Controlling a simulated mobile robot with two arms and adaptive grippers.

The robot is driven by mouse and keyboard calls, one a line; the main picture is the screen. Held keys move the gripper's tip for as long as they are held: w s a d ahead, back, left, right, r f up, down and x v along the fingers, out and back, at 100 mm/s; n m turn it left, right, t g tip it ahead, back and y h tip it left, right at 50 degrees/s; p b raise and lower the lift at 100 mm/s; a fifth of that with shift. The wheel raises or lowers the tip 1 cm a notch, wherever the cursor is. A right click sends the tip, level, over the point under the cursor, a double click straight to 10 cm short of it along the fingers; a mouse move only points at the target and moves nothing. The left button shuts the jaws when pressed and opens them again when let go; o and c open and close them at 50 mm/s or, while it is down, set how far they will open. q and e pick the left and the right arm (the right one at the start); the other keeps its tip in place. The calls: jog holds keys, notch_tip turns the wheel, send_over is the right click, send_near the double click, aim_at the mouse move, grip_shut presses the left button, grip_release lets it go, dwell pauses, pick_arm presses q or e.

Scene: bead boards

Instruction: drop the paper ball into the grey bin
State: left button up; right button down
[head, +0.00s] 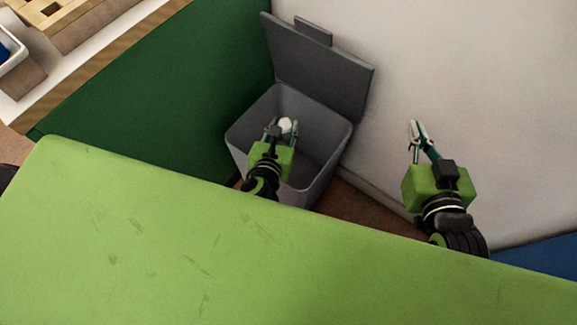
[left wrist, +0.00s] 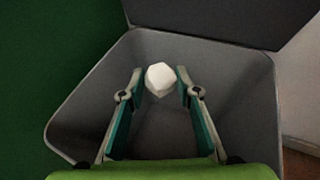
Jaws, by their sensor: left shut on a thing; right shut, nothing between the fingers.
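The white paper ball (head: 285,125) is between the fingertips of my left gripper (head: 280,127), which is shut on it. In the left wrist view the paper ball (left wrist: 160,78) sits between the two fingers of the left gripper (left wrist: 160,82). The grey bin (head: 325,165) has its lid (head: 318,70) raised at the back. The left gripper and ball are over the bin's opening; the bin's walls (left wrist: 250,110) surround them in the left wrist view. My right gripper (head: 417,130) is shut and empty, to the right of the bin.
A light green surface (head: 130,240) fills the foreground in front of the bin. A dark green panel (head: 160,90) stands left of the bin and a pale wall (head: 470,80) right of it. A wooden item (head: 70,20) lies at the upper left.

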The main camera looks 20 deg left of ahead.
pick_arm(q)
jog(key=o, duration=0.7)
jog(key=shift+o, duration=0.2)
jog(key=a+v, duration=0.1)
jog(key=v, duration=1.1)
jog(key=shift+d, duration=0.45)
